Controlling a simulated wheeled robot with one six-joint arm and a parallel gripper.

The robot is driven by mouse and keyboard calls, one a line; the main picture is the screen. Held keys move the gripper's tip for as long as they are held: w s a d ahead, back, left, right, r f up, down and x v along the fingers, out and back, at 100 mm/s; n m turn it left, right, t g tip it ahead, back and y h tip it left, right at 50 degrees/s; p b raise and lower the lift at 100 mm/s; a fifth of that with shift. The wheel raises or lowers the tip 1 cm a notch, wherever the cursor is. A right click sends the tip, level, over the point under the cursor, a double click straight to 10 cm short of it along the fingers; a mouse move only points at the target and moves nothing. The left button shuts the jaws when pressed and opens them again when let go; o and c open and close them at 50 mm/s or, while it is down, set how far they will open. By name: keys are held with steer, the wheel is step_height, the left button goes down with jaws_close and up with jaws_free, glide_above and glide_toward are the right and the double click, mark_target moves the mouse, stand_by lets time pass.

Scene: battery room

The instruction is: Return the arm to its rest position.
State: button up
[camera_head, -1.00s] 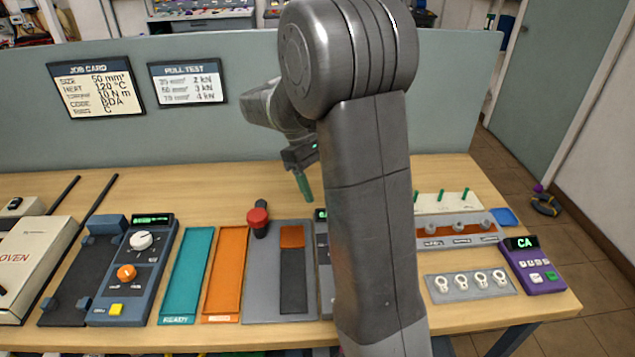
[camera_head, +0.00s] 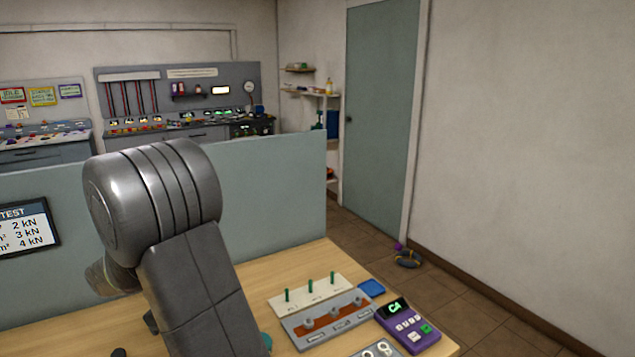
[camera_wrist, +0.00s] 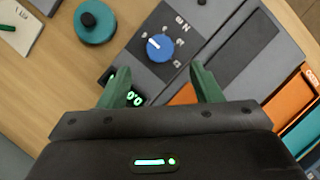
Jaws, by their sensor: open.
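My arm (camera_head: 195,270) rises at the left of the head view, bent at its big grey elbow joint. The arm hides my gripper in the head view. In the wrist view my gripper (camera_wrist: 161,82) has its two green fingers spread apart, with nothing held between them. It is over a dark grey device with a blue knob (camera_wrist: 159,47) and a small green-lit display (camera_wrist: 135,98). The fingers appear apart from the knob.
A teal round piece (camera_wrist: 95,24) and an orange tray (camera_wrist: 289,102) lie nearby. On the bench's right end stand a rack with green pegs (camera_head: 311,291) and a purple keypad device (camera_head: 409,327). A grey-green partition (camera_head: 270,190) stands behind.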

steer(key=x, duration=0.7)
steer(key=shift+d+f, duration=0.15)
steer(key=shift+f, duration=0.2)
steer(key=v, duration=1.4)
steer(key=x, duration=1.4)
steer(key=shift+p, duration=0.35)
steer(key=m+g, duration=0.1)
steer(key=m, duration=0.1)
steer(key=m+g+p, duration=0.1)
steer(key=m, duration=0.2)
steer(key=shift+w+d+y, duration=0.1)
steer(key=shift+w+y, duration=0.05)
steer(key=shift+y, duration=0.25)
steer(key=m, duration=0.2)
steer(key=m+g+y+p, duration=0.1)
steer(key=m, duration=0.2)
steer(key=shift+d+r+y, duration=0.1)
steer(key=shift+y, duration=0.2)
steer(key=m+y, duration=0.1)
steer(key=m, duration=0.4)
steer(key=shift+w+d+g+y+p, duration=0.1)
steer(key=shift+d+g+y+p, duration=0.05)
steer(key=shift+g+y+p, duration=0.2)
steer(key=m+y, duration=0.1)
steer(key=m, duration=0.2)
steer(key=m+y+p, duration=0.1)
steer(key=m, duration=0.2)
steer(key=shift+d+y, duration=0.1)
steer(key=shift+y, duration=0.15)
